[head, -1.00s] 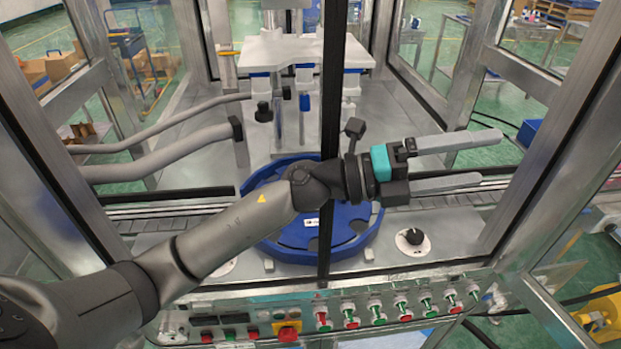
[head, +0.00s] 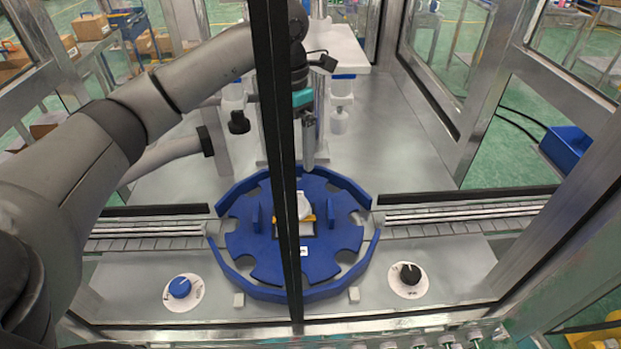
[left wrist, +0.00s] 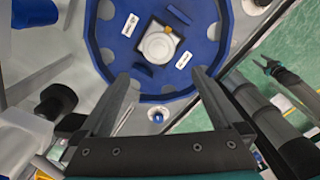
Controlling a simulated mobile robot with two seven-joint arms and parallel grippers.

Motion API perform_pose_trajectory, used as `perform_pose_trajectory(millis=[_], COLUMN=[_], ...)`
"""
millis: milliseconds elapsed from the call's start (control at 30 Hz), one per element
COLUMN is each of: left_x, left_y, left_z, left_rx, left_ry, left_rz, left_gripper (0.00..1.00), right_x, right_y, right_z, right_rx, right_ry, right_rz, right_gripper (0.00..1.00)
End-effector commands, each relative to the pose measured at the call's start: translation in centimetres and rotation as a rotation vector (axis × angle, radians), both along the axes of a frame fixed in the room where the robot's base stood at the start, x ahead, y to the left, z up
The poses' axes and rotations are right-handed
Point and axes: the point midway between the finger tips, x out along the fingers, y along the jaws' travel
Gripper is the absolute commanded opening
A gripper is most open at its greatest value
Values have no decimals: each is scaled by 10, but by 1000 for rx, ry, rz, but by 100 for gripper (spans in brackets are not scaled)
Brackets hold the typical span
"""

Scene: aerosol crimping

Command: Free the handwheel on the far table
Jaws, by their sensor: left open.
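A blue round table (head: 253,273) stands inside the metal-framed machine in the head view. A pale rounded piece (head: 304,206) sits at its middle with yellow at its base. In the left wrist view this piece (left wrist: 157,46) looks round, on a dark square on the blue table (left wrist: 110,45). I cannot tell if it is the handwheel. My left gripper (head: 308,158) points down above the table's back part, partly hidden by a dark post. In the left wrist view its fingers (left wrist: 160,78) are apart and empty, with the pale piece beyond their tips.
A dark upright post (head: 279,120) crosses the head view in front of the table. A blue knob (head: 180,287) and a black knob (head: 410,273) sit at the front. Conveyor strips (head: 465,216) flank the table. A dark jointed shape (left wrist: 285,78) shows at the wrist view's right.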

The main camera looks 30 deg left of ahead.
Motion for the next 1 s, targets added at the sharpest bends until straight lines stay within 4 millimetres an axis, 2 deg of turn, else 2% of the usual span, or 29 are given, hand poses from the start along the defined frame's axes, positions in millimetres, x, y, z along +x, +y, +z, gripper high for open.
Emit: perform_pose_trajectory(millis=[33, 100, 167, 300, 400, 567, 800, 1000], left_x=[-1, -1, -1, -2, -3, -3, -3, -3], left_y=[3, 5, 5, 4, 4, 3, 3, 3], left_z=[1, 0, -3, -21, -41, -77, -124, -146], left_rx=[9, 14, 15, 13, 13, 11, 12, 11], left_ry=[3, 6, 7, 10, 11, 11, 9, 6], left_rz=[5, 7, 8, 6, 6, 5, 5, 5], left_gripper=[100, 100, 100, 100, 100, 100, 100, 100], right_x=[10, 12, 1, -35, -45, -41, -18, -19], right_y=[1, 1, 1, -1, -2, -2, 0, 0], right_z=[1, 1, 1, 1, 3, 7, 12, 14], right_rx=[1, 2, 1, -4, -5, -5, 0, 0], right_ry=[-15, -19, -4, 55, 71, 64, 26, 26], right_rz=[0, -1, -1, -1, -1, -2, -2, -2], right_gripper=[50, 50, 50, 50, 50, 50, 50, 50])
